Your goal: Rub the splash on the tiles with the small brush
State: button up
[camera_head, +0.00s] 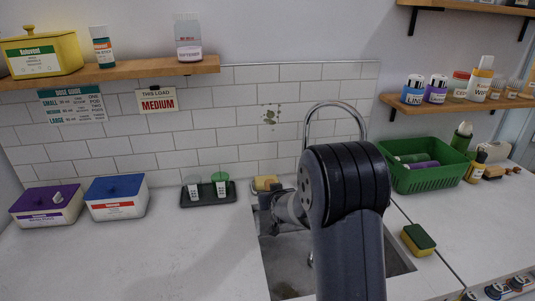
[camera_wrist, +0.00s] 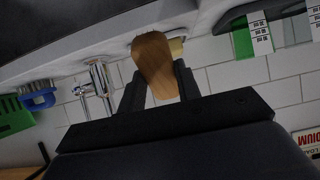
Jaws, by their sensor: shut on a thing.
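The splash (camera_head: 271,115) is a small patch of dark greenish blotches on the white tiles, left of the tap. My gripper (camera_head: 264,197) is low over the counter by the sink's back left corner, below the splash and apart from it. In the wrist view my gripper (camera_wrist: 160,92) is shut on a wooden piece (camera_wrist: 154,62), which looks like the small brush's handle or back. The wooden piece also shows in the head view (camera_head: 265,183). Its bristles are not clearly visible. The splash is not visible in the wrist view.
A curved tap (camera_head: 335,104) rises behind the sink, partly hidden by my arm. A black tray (camera_head: 208,199) with two containers stands left of my gripper. A green basket (camera_head: 426,180) and a sponge (camera_head: 418,240) are right. A blue brush (camera_wrist: 38,95) shows in the wrist view. Shelves flank the splash.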

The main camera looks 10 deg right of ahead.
jog(key=w+r+t+b, duration=0.3)
jog(key=w+r+t, duration=0.2)
jog(key=w, duration=0.1)
jog(key=shift+r, duration=0.2)
jog(key=w+r+t, duration=0.4)
jog(key=w+r, duration=0.4)
jog(key=r, duration=0.1)
jog(key=shift+w+p, duration=0.3)
jog(key=shift+p, duration=0.1)
jog(key=shift+w, duration=1)
jog(key=shift+b, duration=0.3)
